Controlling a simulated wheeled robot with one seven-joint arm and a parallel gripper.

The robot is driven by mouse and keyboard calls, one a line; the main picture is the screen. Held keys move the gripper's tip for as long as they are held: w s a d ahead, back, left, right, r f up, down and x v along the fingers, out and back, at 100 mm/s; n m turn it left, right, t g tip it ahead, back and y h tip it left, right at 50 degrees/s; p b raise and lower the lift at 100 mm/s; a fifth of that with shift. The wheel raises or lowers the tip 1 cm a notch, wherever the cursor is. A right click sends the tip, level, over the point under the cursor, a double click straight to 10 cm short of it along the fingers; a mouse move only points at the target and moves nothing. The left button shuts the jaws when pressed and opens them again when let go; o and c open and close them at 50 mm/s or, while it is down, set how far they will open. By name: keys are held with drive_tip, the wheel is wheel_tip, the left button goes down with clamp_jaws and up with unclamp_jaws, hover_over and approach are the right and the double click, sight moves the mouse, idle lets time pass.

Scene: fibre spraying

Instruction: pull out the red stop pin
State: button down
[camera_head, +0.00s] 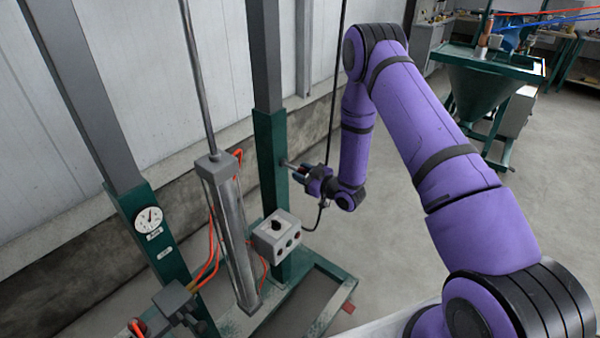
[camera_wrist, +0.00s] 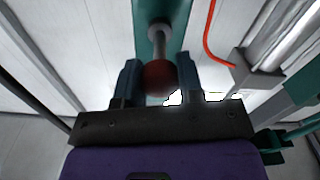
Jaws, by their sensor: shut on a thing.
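The red stop pin has a round dark-red knob (camera_wrist: 158,80) on a grey metal shaft, which runs into the green post. In the wrist view the knob sits between the two blue fingers of my gripper (camera_wrist: 159,76), which is shut on it. In the head view the pin's grey shaft (camera_head: 288,163) shows between the post (camera_head: 270,185) and my gripper (camera_head: 300,172); the fingers largely hide the knob there. I cannot see how deep the shaft sits in the post.
A grey control box (camera_head: 277,236) with a knob and buttons stands near my gripper. A gauge (camera_head: 148,220) is on the left post. Open floor (camera_head: 400,235) lies right of the frame.

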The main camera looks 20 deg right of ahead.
drive_tip(key=shift+s+f, duration=0.1)
drive_tip(key=c, duration=0.8)
unclamp_jaws()
drive_tip(key=shift+d, duration=0.1)
drive_tip(key=shift+o, duration=0.2)
drive_tip(key=shift+s, duration=0.1)
drive_tip(key=v, duration=1)
drive_tip(key=shift+s+d, duration=0.25)
drive_tip(key=shift+s, duration=0.05)
